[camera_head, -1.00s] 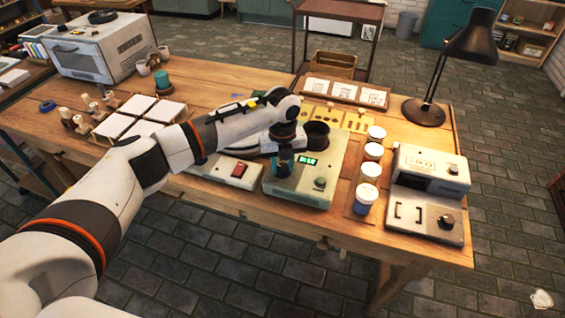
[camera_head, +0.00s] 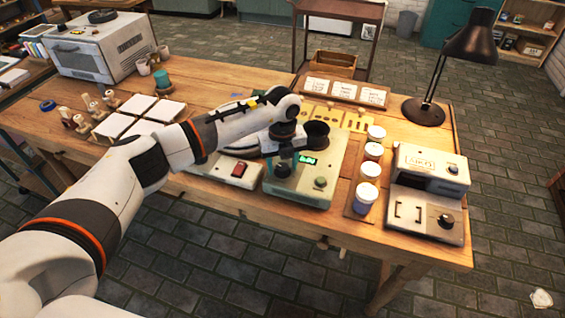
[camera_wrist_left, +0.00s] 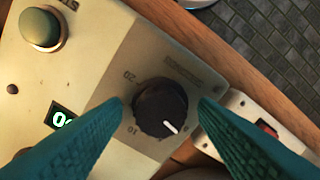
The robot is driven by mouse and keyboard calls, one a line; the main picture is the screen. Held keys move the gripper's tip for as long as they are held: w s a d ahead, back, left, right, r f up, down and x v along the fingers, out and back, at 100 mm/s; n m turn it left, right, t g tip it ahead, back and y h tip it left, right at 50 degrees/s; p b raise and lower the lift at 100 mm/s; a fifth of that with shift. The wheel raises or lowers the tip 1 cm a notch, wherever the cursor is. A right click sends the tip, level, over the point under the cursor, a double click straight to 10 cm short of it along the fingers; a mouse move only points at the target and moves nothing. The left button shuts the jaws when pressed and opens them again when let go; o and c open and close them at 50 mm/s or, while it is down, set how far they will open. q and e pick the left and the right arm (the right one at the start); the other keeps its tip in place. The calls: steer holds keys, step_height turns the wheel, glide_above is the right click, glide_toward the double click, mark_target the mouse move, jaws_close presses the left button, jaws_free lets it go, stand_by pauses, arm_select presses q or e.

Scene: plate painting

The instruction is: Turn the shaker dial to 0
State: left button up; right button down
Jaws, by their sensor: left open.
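The shaker (camera_head: 322,188) is a pale green-grey box near the table's front edge, with a lit green display (camera_head: 306,159). Its dial (camera_wrist_left: 160,106) is a black round knob in the left wrist view. The white pointer on it faces lower right, close to the 0 mark; 10 is printed at lower left and 20 at upper left. My left gripper (camera_head: 284,160) is over the dial, with its teal fingers (camera_wrist_left: 162,104) open on either side of the knob. A gap shows between knob and fingers. My right gripper is in neither view.
A green button (camera_wrist_left: 40,28) sits on the shaker's panel. A device with a red switch (camera_head: 239,169) stands left of the shaker. Lidded jars (camera_head: 368,192) and a boxy instrument (camera_head: 430,205) stand to the right. A desk lamp (camera_head: 424,110) is behind.

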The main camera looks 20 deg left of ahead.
mark_target(282, 166)
arm_select(q)
step_height(282, 166, up, 12)
steer(key=b, duration=0.1)
steer(key=shift+b, duration=0.3)
stand_by(0.4)
